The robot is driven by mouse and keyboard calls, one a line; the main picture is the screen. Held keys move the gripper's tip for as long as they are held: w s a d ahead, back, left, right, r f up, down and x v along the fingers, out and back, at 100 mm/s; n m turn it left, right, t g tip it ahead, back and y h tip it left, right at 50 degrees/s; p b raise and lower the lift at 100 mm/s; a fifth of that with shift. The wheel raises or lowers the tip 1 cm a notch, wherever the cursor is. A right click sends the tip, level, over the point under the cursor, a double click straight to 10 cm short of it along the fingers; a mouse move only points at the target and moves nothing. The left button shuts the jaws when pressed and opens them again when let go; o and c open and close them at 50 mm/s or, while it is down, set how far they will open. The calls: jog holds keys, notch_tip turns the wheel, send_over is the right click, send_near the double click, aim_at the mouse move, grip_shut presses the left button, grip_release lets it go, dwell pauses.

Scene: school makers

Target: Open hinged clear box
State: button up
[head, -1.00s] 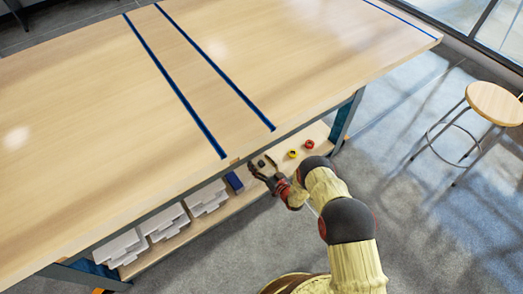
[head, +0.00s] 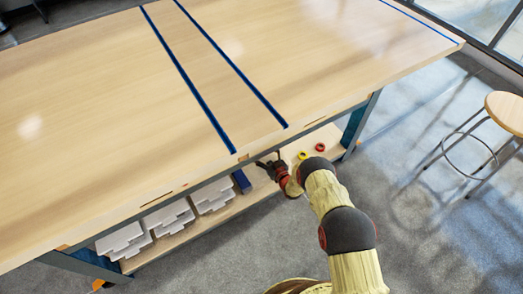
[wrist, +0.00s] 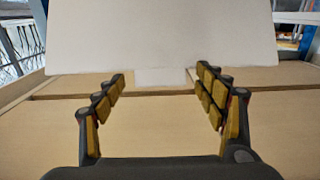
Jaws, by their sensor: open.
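My gripper (wrist: 162,78) is open and empty in the wrist view, its two dark fingers with yellow pads set wide apart. Ahead of it is a large plain white panel (wrist: 160,40) with a short tab at its lower edge, lying between the fingertips as seen. I cannot tell whether this panel is part of the clear box. In the head view my gripper (head: 274,165) reaches under the table's front edge, over the lower shelf. No clear hinged box can be made out there; the table top may hide it.
The wooden table (head: 330,70) overhangs the lower shelf (head: 228,212). On the shelf are white stepped containers (head: 170,217), a blue block (head: 242,181), a yellow roll (head: 303,155) and a red roll (head: 320,147). A stool (head: 506,112) stands right. Floor in front is free.

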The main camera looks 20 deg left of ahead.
jog(key=shift+c, duration=1.3)
jog(key=c, duration=1.4)
